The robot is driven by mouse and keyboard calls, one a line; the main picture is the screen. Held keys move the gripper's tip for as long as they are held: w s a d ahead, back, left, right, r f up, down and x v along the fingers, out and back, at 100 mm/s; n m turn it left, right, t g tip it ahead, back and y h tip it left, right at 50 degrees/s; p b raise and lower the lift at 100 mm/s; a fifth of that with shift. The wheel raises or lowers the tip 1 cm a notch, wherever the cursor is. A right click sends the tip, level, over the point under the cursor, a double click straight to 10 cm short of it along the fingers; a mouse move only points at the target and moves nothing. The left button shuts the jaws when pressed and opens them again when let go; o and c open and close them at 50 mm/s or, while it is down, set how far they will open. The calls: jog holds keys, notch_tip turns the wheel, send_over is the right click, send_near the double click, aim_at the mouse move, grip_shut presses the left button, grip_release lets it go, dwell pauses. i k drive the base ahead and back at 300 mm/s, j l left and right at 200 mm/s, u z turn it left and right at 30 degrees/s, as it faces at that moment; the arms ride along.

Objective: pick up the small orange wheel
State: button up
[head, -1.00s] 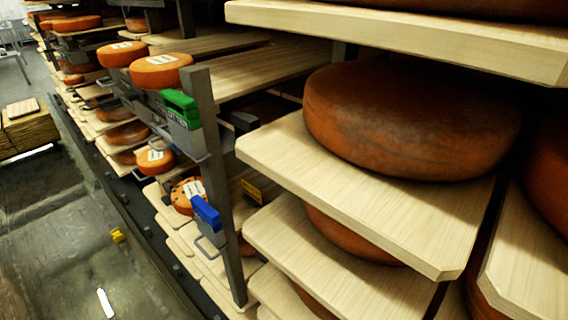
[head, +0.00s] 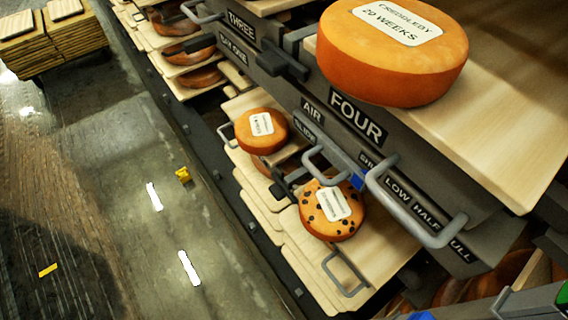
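A plain orange wheel (head: 262,131) with a white label sits on a lower pale board, left of centre in the head view; another orange wheel shows partly beneath it. An orange wheel with dark spots (head: 332,208) and a white label lies lower and to its right. A nearer, larger-looking orange wheel (head: 392,55), labelled "CREDDLEBY 20 WEEKS", rests on the upper board at the upper right. I cannot tell which of these is the small orange wheel. My gripper is not in view.
The grey shelf front (head: 300,85) carries word plates such as "FOUR" and protruding metal handles (head: 415,210). More wheels (head: 190,50) stand on farther boards. The floor (head: 130,190) at left is mostly open, with a small yellow object (head: 183,175). Stacked boards (head: 50,40) stand at the far left.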

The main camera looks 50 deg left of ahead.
aim_at(335, 214)
jog(key=u, duration=0.9)
jog(key=k+j+z, duration=0.15)
jog(key=j, duration=0.2)
jog(key=k+j+z, duration=0.1)
jog(key=j, duration=0.25)
jog(key=k+j+z, duration=0.15)
jog(key=k+j, duration=0.15)
